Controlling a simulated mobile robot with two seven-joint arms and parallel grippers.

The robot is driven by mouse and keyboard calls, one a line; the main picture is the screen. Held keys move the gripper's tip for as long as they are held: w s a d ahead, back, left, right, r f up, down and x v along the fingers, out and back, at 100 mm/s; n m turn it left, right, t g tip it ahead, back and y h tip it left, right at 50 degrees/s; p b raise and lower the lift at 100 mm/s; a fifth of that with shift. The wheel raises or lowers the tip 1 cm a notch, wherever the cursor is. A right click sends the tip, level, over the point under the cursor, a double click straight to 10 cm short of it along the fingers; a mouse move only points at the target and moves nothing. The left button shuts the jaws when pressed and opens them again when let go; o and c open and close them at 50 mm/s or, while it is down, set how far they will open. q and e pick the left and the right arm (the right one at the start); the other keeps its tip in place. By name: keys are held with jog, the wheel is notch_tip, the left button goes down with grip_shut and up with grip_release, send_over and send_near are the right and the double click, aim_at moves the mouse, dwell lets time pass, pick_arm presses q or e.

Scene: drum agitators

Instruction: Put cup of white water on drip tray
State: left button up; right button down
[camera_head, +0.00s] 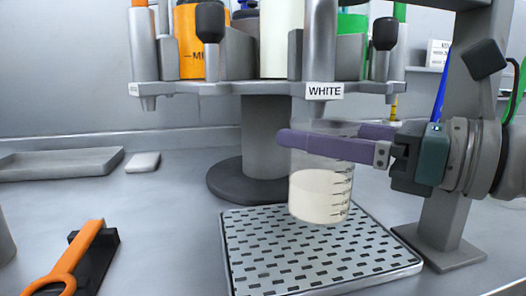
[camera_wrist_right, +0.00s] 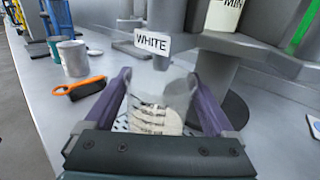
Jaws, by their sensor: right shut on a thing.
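The cup of white water (camera_head: 320,196) is a clear beaker with dark graduation marks, about half full of whitish liquid. My right gripper (camera_head: 300,143) reaches in from the right and is shut on the cup near its upper part. The cup is upright over the back part of the drip tray (camera_head: 250,263), a square metal tray with a slotted top. I cannot tell whether its base touches the tray. In the right wrist view the cup (camera_wrist_right: 155,118) sits between the two purple fingers (camera_wrist_right: 160,85). My left gripper is not in view.
The drum stand with the WHITE label (camera_head: 324,91) rises behind the tray on a round base (camera_head: 228,182). An orange-handled tool (camera_head: 82,258) lies at the left. A flat grey tray (camera_head: 60,163) and a small white block (camera_head: 143,162) lie farther back. The left counter is mostly clear.

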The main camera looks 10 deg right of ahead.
aim_at(313, 162)
jog(key=shift+w+a, duration=0.4)
jog(key=shift+f+b, duration=0.4)
jog(key=shift+f, duration=1.35)
jog(key=shift+f, duration=0.2)
grip_release()
jog(key=shift+r, duration=0.15)
jog(key=shift+s+d, duration=0.15)
jog(key=v, duration=1)
jog(key=shift+v, duration=0.85)
